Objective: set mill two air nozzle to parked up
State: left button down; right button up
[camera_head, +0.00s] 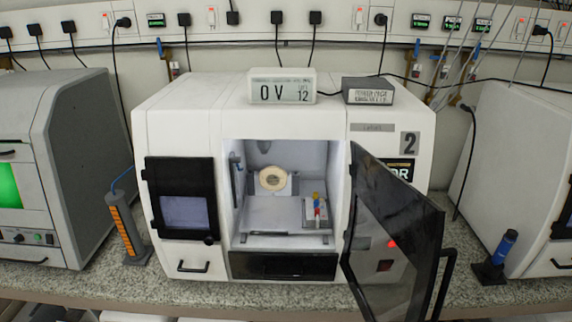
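A round cream disc (273,178) sits at the back. A small block with red, yellow and blue parts (316,208) is at the right of the chamber floor. Neither of my grippers is in view.
Other machines stand at the left (60,160) and right (520,190). The open door juts over the bench front.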

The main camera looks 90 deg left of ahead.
aim_at(237, 160)
jog(key=k+j, duration=0.15)
jog(key=k, duration=0.35)
jog(key=k+j, duration=0.1)
jog(key=k, duration=0.35)
jog(key=k+j+u, duration=0.45)
jog(key=j, duration=0.2)
jog(key=k+j+u, duration=0.25)
jog(key=j, duration=0.15)
jog(key=j+u, duration=0.25)
jog(key=k+j, duration=0.05)
jog(key=j, duration=0.1)
